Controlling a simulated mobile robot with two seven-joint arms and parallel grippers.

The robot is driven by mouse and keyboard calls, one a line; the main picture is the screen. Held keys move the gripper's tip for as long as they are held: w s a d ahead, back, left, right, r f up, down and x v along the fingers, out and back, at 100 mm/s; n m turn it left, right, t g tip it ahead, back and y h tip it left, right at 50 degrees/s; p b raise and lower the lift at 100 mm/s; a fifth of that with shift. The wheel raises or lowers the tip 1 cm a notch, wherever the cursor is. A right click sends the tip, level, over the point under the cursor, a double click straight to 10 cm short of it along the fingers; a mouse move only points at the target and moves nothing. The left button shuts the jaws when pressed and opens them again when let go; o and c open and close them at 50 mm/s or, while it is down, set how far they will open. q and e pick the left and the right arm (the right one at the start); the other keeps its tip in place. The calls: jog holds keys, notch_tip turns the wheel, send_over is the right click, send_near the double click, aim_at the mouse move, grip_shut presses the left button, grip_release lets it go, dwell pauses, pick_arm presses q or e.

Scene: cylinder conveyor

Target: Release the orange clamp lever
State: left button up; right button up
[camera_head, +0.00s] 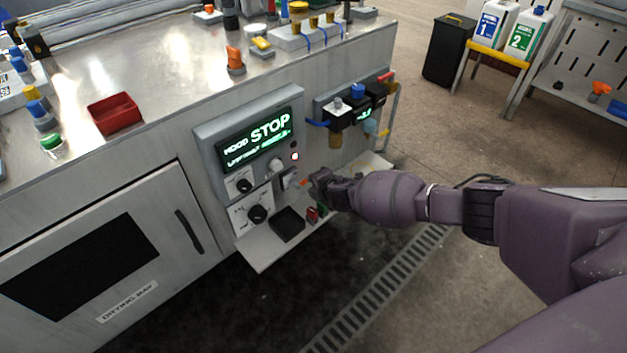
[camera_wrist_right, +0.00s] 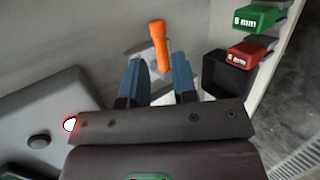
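The orange clamp lever (camera_wrist_right: 159,44) stands out from a pale bracket (camera_wrist_right: 163,77) on the machine front, in the right wrist view. My right gripper (camera_wrist_right: 160,78) is open, with one blue finger on each side of the gap. The lever's lower end lines up with this gap, and its body extends past the fingertips. I see no finger touching it, though depth is hard to judge. In the head view my right gripper (camera_head: 312,184) is at the machine front beside the clamp bracket (camera_head: 290,179), where the lever is mostly hidden. My left gripper is out of view.
The control panel (camera_head: 247,135) reads STOP, left of my gripper. A shelf below holds a black tray (camera_head: 287,224), a red block (camera_wrist_right: 252,51) marked 6 mm and a green block (camera_wrist_right: 254,18) marked 8 mm. A regulator unit (camera_head: 348,112) sits above.

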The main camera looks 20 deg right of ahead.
jog(key=p+v, duration=0.2)
jog(key=v, duration=0.4)
dwell(0.5)
